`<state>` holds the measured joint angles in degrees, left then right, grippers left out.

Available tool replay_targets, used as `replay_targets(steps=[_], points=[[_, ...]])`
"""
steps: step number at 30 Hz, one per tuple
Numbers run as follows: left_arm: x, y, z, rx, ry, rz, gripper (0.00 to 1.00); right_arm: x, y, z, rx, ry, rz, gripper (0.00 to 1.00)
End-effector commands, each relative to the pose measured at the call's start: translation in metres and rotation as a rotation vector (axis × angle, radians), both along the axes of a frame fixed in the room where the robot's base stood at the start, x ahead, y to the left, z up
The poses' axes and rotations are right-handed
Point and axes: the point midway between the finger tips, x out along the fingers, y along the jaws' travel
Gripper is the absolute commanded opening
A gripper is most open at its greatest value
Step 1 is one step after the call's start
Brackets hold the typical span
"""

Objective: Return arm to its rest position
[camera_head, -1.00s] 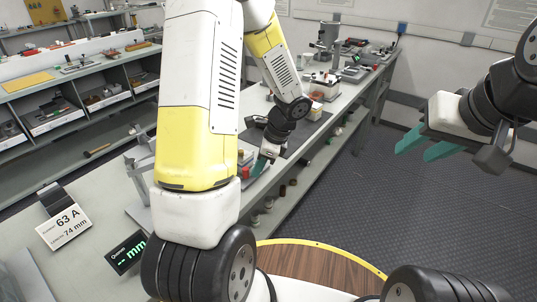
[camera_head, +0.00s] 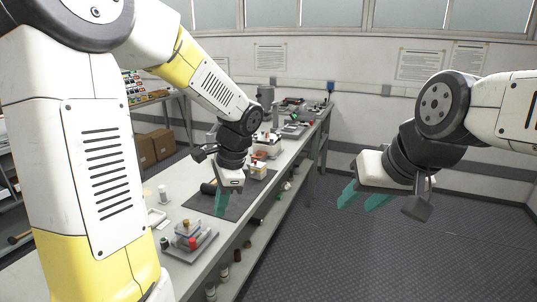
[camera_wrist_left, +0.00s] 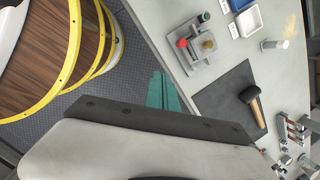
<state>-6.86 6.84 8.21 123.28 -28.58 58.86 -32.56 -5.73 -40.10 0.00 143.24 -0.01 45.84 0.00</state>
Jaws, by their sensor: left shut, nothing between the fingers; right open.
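My left gripper (camera_head: 221,203) is shut and empty, with its teal fingers pointing down over the front edge of the long workbench in the head view. In the left wrist view its teal fingers (camera_wrist_left: 166,93) lie together over the dark floor, beside the bench edge. My right gripper (camera_head: 361,196) is open and empty at the right of the head view, raised over open floor. My left arm's white and yellow links (camera_head: 95,160) fill the left of the head view and hide part of the bench.
The workbench (camera_head: 179,186) carries a grey fixture with red and green knobs (camera_head: 188,238), a dark mat (camera_head: 246,194) and a black-headed hammer (camera_wrist_left: 251,99). More devices stand toward its far end. The floor (camera_head: 330,250) to the right is clear.

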Motion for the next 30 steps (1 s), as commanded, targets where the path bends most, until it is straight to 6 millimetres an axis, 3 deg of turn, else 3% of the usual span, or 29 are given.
replay_targets(steps=[1,6,15,21,30], points=[[-0.012,0.003,0.017,-0.041,-0.060,0.084,0.00,0.000,0.000,0.000,0.000,0.000,0.000,0.40],[-0.049,0.002,0.055,-0.216,-0.233,0.387,0.00,0.000,0.000,0.000,0.000,0.000,0.000,0.40],[-0.104,-0.007,0.099,-0.566,-0.454,0.842,0.00,0.000,0.000,0.000,0.000,0.000,0.000,0.40],[-0.118,-0.011,0.109,-0.692,-0.500,0.976,0.00,0.000,0.000,0.000,0.000,0.000,0.000,0.40],[-0.120,-0.011,0.110,-0.707,-0.503,0.991,0.00,0.000,0.000,0.000,0.000,0.000,0.000,0.40]])
